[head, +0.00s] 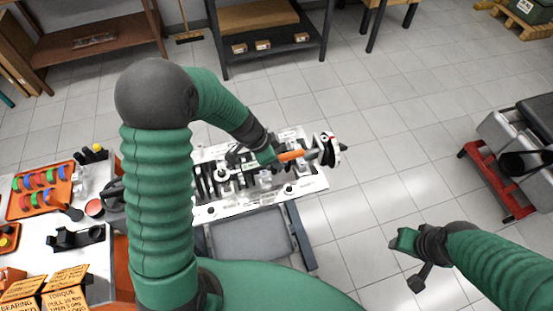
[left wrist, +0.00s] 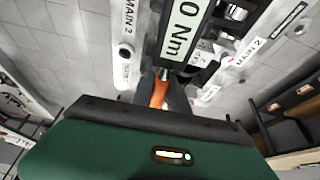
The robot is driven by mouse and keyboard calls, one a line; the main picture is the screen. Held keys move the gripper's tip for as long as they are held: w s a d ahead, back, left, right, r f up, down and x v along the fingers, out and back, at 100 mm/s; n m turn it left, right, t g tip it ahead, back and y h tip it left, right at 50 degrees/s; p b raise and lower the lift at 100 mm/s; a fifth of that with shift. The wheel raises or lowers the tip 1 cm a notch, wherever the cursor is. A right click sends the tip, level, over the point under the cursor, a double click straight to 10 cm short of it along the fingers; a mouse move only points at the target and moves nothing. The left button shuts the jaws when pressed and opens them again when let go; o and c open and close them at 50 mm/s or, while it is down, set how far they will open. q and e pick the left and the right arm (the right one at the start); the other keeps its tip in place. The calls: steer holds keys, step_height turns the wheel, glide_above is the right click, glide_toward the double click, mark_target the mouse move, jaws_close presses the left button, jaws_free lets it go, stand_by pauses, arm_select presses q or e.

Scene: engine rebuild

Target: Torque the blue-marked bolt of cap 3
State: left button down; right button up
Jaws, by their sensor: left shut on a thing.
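My left gripper (head: 272,156) is over the engine block (head: 313,184) and shut on the orange handle of a torque wrench (head: 292,155). I cannot make out cap 3 or a blue-marked bolt. My right gripper (head: 404,240) hangs over bare floor, its jaws unclear.
A dark shelf (head: 268,45) stands behind. A red-framed cart (head: 483,170) is at right. The floor between block and cart is clear.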

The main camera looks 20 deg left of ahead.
arm_select(q)
steer(key=shift+s+d, duration=0.1)
steer(key=shift+s+d+m+h+b, duration=0.3)
steer(key=shift+s+d+m+b, duration=0.15)
steer(key=shift+s+m+b, duration=0.15)
steer(key=shift+s+d+m+g+b, duration=0.4)
steer(key=shift+s+d+m, duration=0.1)
steer(key=shift+s, duration=0.15)
steer(key=shift+s, duration=0.1)
stand_by(0.5)
steer(key=shift+s+d+m+b, duration=0.15)
steer(key=shift+s+m+b, duration=0.1)
steer(key=shift+m+b, duration=0.05)
steer(key=shift+s+d+m, duration=0.15)
steer(key=shift+s+m, duration=0.15)
steer(key=shift+s, duration=0.05)
steer(key=shift+s, duration=0.1)
